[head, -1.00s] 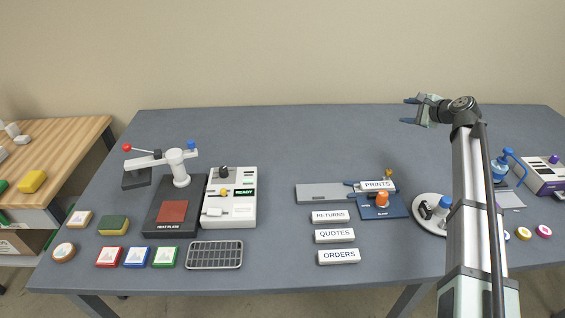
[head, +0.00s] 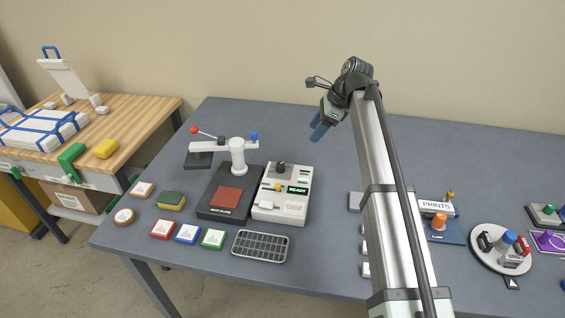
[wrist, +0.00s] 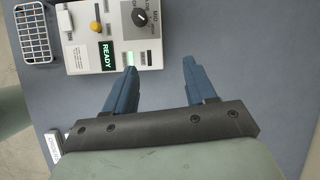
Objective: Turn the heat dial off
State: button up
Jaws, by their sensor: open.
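The heat dial (head: 281,168) is a dark round knob at the far end of the white control box (head: 284,214). In the wrist view the dial (wrist: 140,16) is black with a pale pointer line, with partly readable lettering around it. A green READY panel (head: 298,189) is lit beside it. My gripper (head: 318,131) is in the air behind and to the right of the box, its blue fingers pointing down. In the wrist view the gripper (wrist: 158,72) is open and empty, its fingertips apart from the dial, which lies beyond them near the top edge.
A press arm with a red knob (head: 194,130) stands left of the box, over a heat plate (head: 229,197). A wire rack (head: 260,246) and colored blocks (head: 187,234) lie in front. The table behind the box is clear.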

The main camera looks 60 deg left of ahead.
aim_at(281, 164)
jog(key=s+a+h, duration=0.1)
jog(key=s+a, duration=0.1)
jog(key=s, duration=0.3)
jog(key=x, duration=1.3)
jog(key=shift+s+d+f, duration=0.2)
jog(key=shift+s+d, duration=0.05)
jog(key=shift+d, duration=0.05)
jog(key=c, duration=1)
